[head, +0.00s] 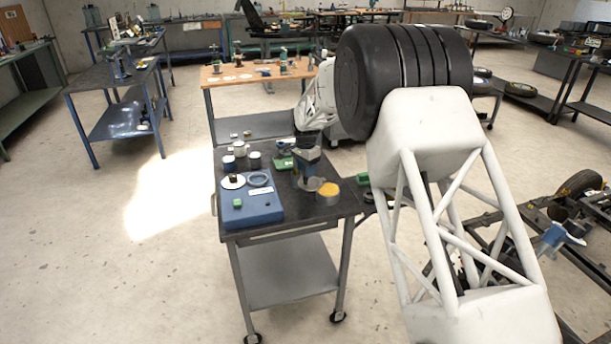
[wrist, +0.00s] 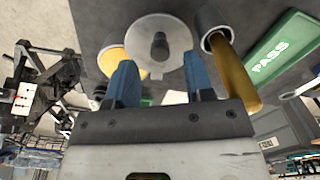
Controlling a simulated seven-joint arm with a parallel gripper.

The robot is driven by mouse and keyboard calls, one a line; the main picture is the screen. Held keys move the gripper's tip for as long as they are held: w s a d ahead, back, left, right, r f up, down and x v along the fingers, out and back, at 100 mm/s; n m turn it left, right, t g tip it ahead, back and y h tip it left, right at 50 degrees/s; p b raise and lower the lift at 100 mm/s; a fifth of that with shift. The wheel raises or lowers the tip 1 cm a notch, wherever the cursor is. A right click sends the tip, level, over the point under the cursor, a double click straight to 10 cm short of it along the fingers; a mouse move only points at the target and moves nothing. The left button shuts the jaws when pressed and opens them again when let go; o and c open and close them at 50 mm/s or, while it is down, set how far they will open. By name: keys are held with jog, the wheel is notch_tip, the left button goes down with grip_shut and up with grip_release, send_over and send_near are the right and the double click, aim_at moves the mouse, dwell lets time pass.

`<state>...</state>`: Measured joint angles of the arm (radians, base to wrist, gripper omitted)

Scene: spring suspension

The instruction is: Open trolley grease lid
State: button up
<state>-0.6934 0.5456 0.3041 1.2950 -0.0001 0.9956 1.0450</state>
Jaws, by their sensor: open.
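The grease tin (head: 328,196) stands near the right edge of the trolley top with yellow grease showing in its open mouth. It also shows in the wrist view (wrist: 109,62), partly behind the lid. The round grey lid (wrist: 160,30) with a dark central knob (wrist: 159,46) is beside the tin's mouth, overlapping it in that view. In the head view the lid (head: 315,183) is partly hidden by my gripper (head: 307,180). My gripper, with blue fingers (wrist: 157,62), is open, pointing down. The knob lies between the fingertips in view; I cannot tell whether they touch the lid.
A blue case (head: 252,210) takes up the trolley's front left. Several cans (head: 240,150) stand behind it. A green PASS tag (wrist: 280,55) and an open cylinder with an amber rod (wrist: 235,70) are close by the lid.

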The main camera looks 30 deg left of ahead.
jog(key=shift+r, duration=1.9)
